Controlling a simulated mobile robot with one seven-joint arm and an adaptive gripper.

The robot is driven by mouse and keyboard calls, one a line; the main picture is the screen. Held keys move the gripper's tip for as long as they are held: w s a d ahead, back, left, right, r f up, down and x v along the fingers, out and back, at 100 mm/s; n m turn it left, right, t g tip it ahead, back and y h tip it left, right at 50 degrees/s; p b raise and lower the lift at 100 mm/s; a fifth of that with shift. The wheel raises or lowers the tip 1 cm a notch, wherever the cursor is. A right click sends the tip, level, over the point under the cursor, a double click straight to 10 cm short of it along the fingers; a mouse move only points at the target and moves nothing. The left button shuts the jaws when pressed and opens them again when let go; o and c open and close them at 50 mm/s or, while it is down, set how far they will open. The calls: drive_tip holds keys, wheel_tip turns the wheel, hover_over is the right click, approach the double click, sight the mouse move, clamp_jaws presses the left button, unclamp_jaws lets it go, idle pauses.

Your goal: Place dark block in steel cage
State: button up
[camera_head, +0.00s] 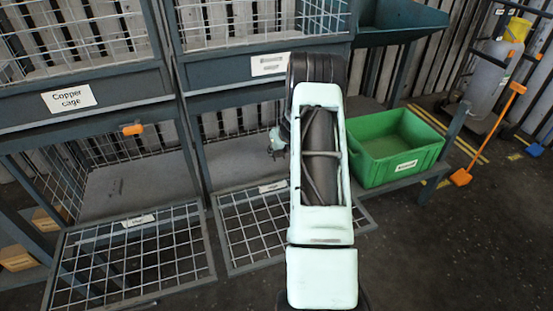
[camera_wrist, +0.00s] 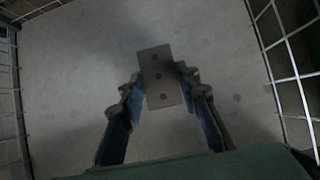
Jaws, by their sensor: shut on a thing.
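The dark block (camera_wrist: 160,72) is a flat grey-brown rectangular piece with a few dark spots. My gripper (camera_wrist: 161,86) is shut on it, with a blue-lined finger at each side. Below it is a plain grey cage floor (camera_wrist: 90,60) with wire mesh at both sides; I cannot tell whether the block touches it. In the head view my gripper (camera_head: 277,142) shows only in part at the left of my arm, by the lower right cage (camera_head: 235,160), whose mesh front is folded down. Its label is too small to read, and the block is hidden there.
A cage labelled "Copper cage" (camera_head: 60,100) is at upper left. The lower left cage (camera_head: 130,190) has its mesh front (camera_head: 130,260) folded down and looks empty. A green bin (camera_head: 393,150) stands right of my arm. An orange-ended tool (camera_head: 490,135) stands far right.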

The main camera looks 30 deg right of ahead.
sight(277, 154)
drive_tip(key=f, duration=0.3)
drive_tip(key=shift+w+a+f+b, duration=0.1)
drive_tip(key=shift+a+b, duration=0.15)
drive_tip(key=shift+b, duration=0.15)
drive_tip(key=o, duration=1.3)
drive_tip(key=p+v, duration=0.2)
drive_tip(key=v, duration=0.5)
drive_tip(key=shift+r+p, duration=0.2)
drive_tip(key=shift+p, duration=0.15)
drive_tip(key=shift+r, duration=0.15)
